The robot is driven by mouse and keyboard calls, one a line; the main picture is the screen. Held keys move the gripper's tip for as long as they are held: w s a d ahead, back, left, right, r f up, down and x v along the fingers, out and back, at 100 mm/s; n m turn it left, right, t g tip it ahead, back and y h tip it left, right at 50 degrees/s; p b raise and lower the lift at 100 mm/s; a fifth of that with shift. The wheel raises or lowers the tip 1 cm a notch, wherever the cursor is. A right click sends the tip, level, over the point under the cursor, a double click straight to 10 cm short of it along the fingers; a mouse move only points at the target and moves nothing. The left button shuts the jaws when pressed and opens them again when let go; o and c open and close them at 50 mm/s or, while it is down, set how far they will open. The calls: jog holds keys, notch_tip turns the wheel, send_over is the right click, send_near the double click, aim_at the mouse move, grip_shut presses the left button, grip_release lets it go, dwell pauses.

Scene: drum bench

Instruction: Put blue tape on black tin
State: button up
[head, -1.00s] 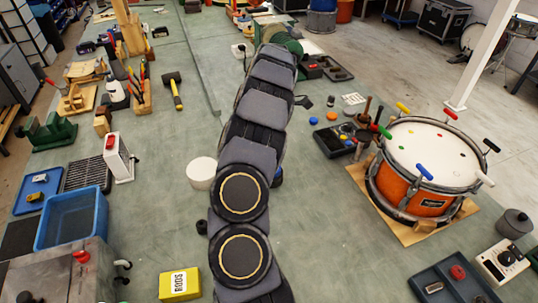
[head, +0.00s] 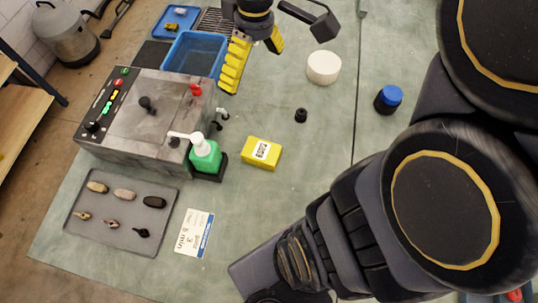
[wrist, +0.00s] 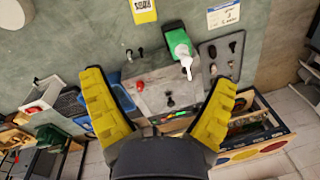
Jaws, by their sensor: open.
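My gripper (head: 253,70) is open and empty, its yellow fingers spread, above the bench beside the blue bin. In the wrist view my gripper (wrist: 160,78) shows both fingers apart with nothing between them. A dark round container with a bright blue top (head: 388,99) stands right of my gripper, close to my arm. I cannot tell whether that top is the blue tape or a lid. A small black cylinder (head: 301,115) stands to the left of it; I cannot tell if it is the black tin. No other blue tape is clear in the current views.
A blue bin (head: 190,62), a grey control box (head: 140,112), a green pump bottle (head: 206,155), a yellow box (head: 262,153) and a white round block (head: 323,67) stand around. A grey tray (head: 120,215) holds several small items. The bench between the yellow box and blue-topped container is mostly clear.

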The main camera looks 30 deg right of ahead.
jog(key=s+a+f+m+g+h, duration=0.1)
jog(key=s+a+m, duration=0.3)
jog(key=s, duration=1)
jog(key=a, duration=0.2)
jog(key=shift+s+a+f, duration=0.2)
jog(key=shift+s+a, duration=0.05)
jog(key=shift+a, duration=0.05)
